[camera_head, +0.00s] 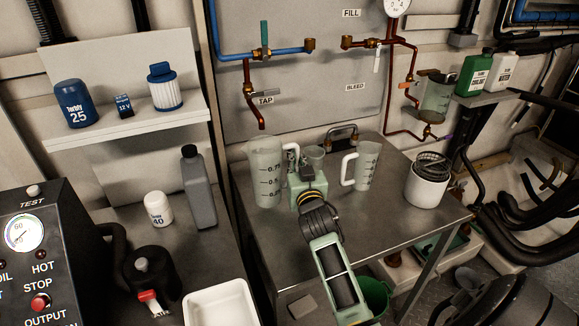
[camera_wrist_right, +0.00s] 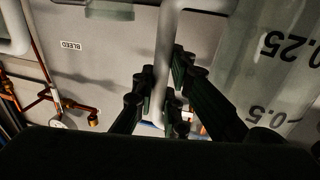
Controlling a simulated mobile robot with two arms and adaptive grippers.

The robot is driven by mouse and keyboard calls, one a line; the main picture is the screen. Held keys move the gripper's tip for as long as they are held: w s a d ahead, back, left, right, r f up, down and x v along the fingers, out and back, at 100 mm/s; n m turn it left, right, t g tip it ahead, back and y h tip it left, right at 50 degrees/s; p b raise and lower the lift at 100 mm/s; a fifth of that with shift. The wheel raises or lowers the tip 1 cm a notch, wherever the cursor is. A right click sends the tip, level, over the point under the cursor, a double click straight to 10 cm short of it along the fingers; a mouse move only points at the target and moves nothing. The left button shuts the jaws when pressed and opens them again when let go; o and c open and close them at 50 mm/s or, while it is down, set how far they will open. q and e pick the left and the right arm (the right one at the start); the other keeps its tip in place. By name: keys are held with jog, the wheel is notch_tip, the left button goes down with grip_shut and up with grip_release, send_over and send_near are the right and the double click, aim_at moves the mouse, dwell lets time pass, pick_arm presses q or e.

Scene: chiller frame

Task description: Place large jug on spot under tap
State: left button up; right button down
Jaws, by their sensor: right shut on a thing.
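The large jug (camera_head: 265,172), translucent with black volume marks, is upright at the back left of the steel bench, below the copper tap pipe (camera_head: 261,120) labelled TAP. Whether its base touches the bench is hard to tell. My right gripper (camera_head: 300,165) is at the jug's right side, shut on its white handle. In the right wrist view the fingers (camera_wrist_right: 160,105) close around the handle (camera_wrist_right: 166,50), with the jug wall (camera_wrist_right: 275,65) at the right. Any spot marking under the tap is hidden. My left gripper is not in view.
A white pot (camera_head: 427,187) stands at the bench's right. A grey bottle (camera_head: 198,190) stands on the left counter. The bench's front right is clear.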

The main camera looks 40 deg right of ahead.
jog(key=w+d+f+b, duration=0.2)
jog(key=w+f+b, duration=0.1)
jog(key=w+b, duration=0.2)
jog(key=shift+w+d+f, duration=0.2)
jog(key=shift+w+d, duration=0.05)
jog(key=shift+s+f, duration=0.1)
jog(key=c, duration=1.8)
grip_release()
jog(key=shift+f, duration=0.1)
jog(key=shift+c, duration=0.2)
jog(key=shift+o, duration=0.2)
